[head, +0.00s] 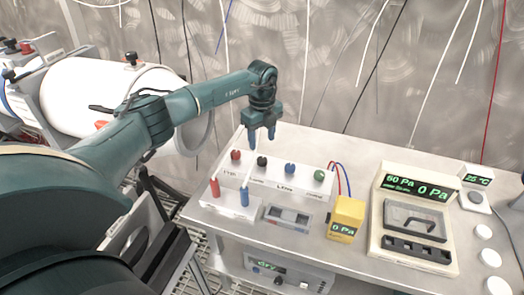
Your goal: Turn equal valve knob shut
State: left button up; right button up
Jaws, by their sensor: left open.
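A white valve manifold (275,180) stands on the bench with a row of knobs: red (236,155), black (262,161), blue (290,169) and green (319,175). The labels under the knobs are too small to read surely, so I cannot tell which one is the equal valve. My left gripper (261,136) points down with its blue fingertips apart, open and empty. In the picture it is just above the red and black knobs, touching neither. My right gripper is not in view.
A red and a blue upright fitting (244,197) stand at the manifold's front. A yellow gauge (346,219) reading 0 Pa is right of it, joined by red and blue hoses. A beige gauge unit (416,218) reads 50 Pa and 0 Pa. Bench (345,160) behind the manifold is clear.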

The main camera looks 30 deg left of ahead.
pick_arm(q)
notch_tip(320, 180, up, 6)
jog(key=shift+f+b, duration=0.2)
jog(key=shift+b, duration=0.1)
dwell(0.3)
